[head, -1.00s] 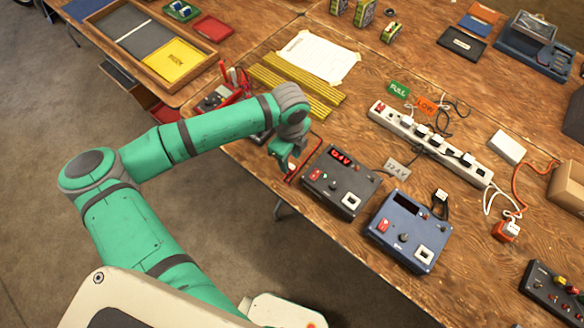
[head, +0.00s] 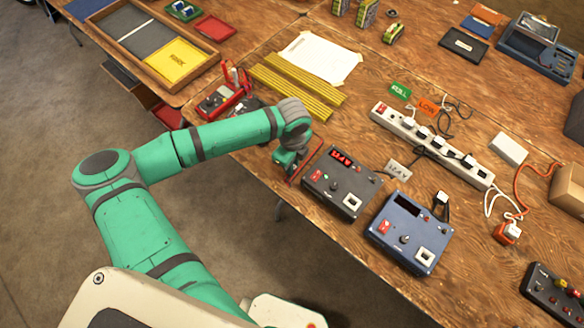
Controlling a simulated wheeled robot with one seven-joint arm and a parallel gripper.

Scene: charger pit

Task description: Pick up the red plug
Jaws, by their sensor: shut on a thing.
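My gripper (head: 287,168) is above the table's front edge, just left of the dark grey charger box (head: 342,184). It is shut, and its fingers are small and partly hidden by the wrist. A thin red strand (head: 306,162), which looks like a cable, runs close beside the fingers on their right. The red plug itself is too small or too hidden to make out clearly at the fingers.
A blue charger box (head: 408,231) stands right of the grey one. A white power strip (head: 432,146) with several plugs lies behind them. An orange plug (head: 508,233) is at the right. A red device (head: 220,99) and yellow bars (head: 290,88) are at the left.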

